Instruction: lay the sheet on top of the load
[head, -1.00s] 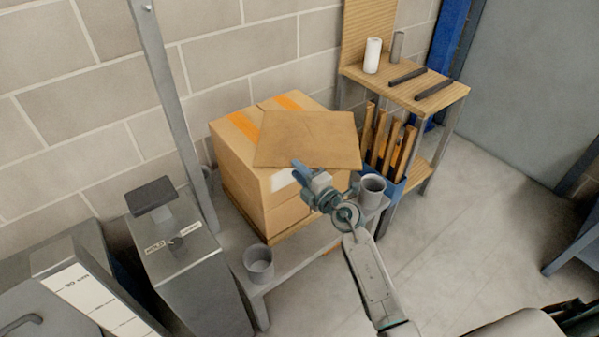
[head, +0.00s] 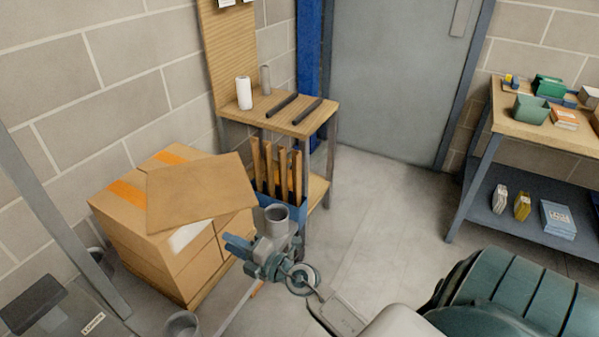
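The sheet (head: 198,192), a flat brown rectangle, lies over the top of the load (head: 160,262), a block of cardboard boxes with orange tape. It sits askew, covering the front right of the top and jutting past the right side. The back left of the top is bare. Whether the sheet rests fully flat, I cannot tell. My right gripper (head: 236,246) is just in front of and below the sheet's near edge, apart from it. Its two blue fingers look slightly parted, with nothing between them. My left gripper is not in view.
A wooden rack (head: 290,118) with dark bars and a blue bin of wooden pieces stands behind. A workbench (head: 540,131) is at right. Open floor (head: 385,220) lies between.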

